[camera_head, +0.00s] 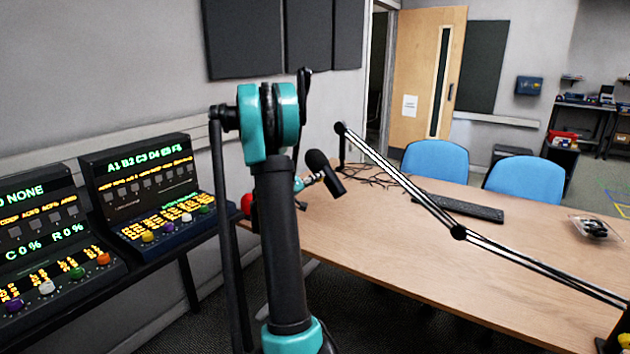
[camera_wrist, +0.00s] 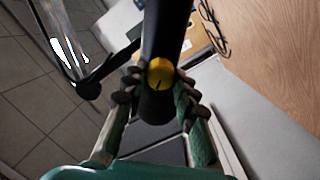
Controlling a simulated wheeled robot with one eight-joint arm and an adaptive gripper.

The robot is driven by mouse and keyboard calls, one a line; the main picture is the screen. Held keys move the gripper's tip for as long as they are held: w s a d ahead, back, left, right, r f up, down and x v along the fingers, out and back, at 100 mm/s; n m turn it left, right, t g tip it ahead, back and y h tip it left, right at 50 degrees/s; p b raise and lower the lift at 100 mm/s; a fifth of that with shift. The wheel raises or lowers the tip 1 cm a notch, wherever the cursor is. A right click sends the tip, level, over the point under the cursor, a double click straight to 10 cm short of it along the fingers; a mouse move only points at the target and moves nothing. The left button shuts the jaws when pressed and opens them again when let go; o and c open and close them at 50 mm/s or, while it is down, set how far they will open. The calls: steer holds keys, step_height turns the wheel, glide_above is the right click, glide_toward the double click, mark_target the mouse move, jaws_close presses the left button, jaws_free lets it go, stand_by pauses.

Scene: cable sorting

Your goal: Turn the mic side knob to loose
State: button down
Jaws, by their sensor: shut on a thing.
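The black microphone (camera_head: 324,170) hangs tilted from the end of the jointed boom arm over the desk's left edge. In the wrist view, its dark body (camera_wrist: 157,106) runs down the middle, with the round yellow side knob (camera_wrist: 160,68) facing me. A short dark pointer mark shows on the knob's lower part. My gripper (camera_wrist: 160,80) is shut, with one dark fingertip against each side of the knob. The fingertips also lie close to the microphone body. In the head view, my gripper (camera_head: 312,180) is small and mostly hidden behind my arm; the knob cannot be made out.
The boom arm (camera_head: 400,183) crosses above the wooden desk (camera_head: 420,255) from back left to front right. A keyboard (camera_head: 455,207) and loose cables (camera_head: 372,178) lie on the desk. Two control consoles (camera_head: 145,190) stand at left. Blue chairs (camera_head: 436,161) are behind the desk.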

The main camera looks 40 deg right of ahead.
steer(key=n, duration=1)
steer(key=shift+w+f+n+g, duration=0.1)
steer(key=shift+n+g, duration=0.2)
steer(key=shift+n, duration=0.1)
stand_by(0.4)
steer(key=c, duration=1.2)
jaws_free()
steer(key=v, duration=1.2)
steer(key=shift+w, duration=0.1)
